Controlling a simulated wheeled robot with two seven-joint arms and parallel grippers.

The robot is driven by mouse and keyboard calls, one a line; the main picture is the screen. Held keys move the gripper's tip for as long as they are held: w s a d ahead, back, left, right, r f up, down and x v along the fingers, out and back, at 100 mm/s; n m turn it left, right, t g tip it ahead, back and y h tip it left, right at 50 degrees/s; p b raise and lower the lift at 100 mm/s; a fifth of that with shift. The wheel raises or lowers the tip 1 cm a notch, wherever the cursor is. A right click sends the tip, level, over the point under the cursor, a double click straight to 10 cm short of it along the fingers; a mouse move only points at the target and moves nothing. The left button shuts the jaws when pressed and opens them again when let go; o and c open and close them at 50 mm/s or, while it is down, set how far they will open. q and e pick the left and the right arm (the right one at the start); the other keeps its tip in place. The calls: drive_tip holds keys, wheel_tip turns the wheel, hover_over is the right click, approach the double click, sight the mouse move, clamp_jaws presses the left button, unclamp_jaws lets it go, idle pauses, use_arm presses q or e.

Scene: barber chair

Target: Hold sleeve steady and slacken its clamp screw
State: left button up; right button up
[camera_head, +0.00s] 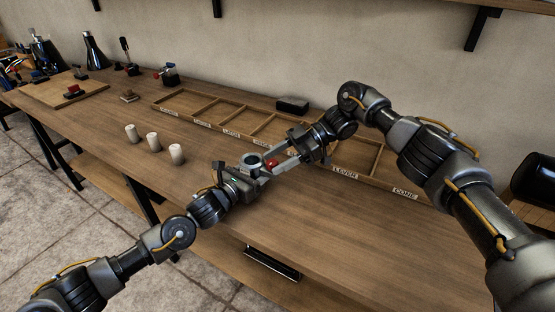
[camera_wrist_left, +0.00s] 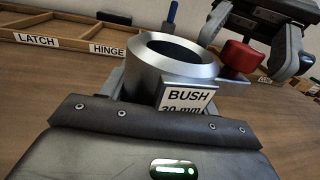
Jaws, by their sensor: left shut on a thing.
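The sleeve (camera_wrist_left: 172,62) is a thick grey metal ring marked "BUSH 30 mm". It also shows in the head view (camera_head: 252,160), above the middle of the bench. My left gripper (camera_head: 247,168) is shut on the sleeve, and its dark body fills the bottom of the left wrist view. The clamp screw has a red knob (camera_wrist_left: 241,56) on the sleeve's right side, seen in the head view too (camera_head: 271,163). My right gripper (camera_head: 276,161) comes from the right with its fingers apart on either side of the knob; I see no clear grip on it.
A wooden divided tray (camera_head: 205,122) with labels such as HINGE, LEVER and CONE lies along the bench behind. Several white cylinders (camera_head: 153,142) stand at left. A dark box (camera_head: 292,104) sits near the wall. The front bench top is clear.

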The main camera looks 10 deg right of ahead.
drive_tip(key=v, duration=1.2)
drive_tip(key=shift+r, duration=0.1)
use_arm(q)
drive_tip(key=o, duration=1.3)
drive_tip(key=v, duration=1.2)
drive_tip(key=shift+s, duration=0.1)
use_arm(e)
drive_tip(key=shift+a, duration=0.15)
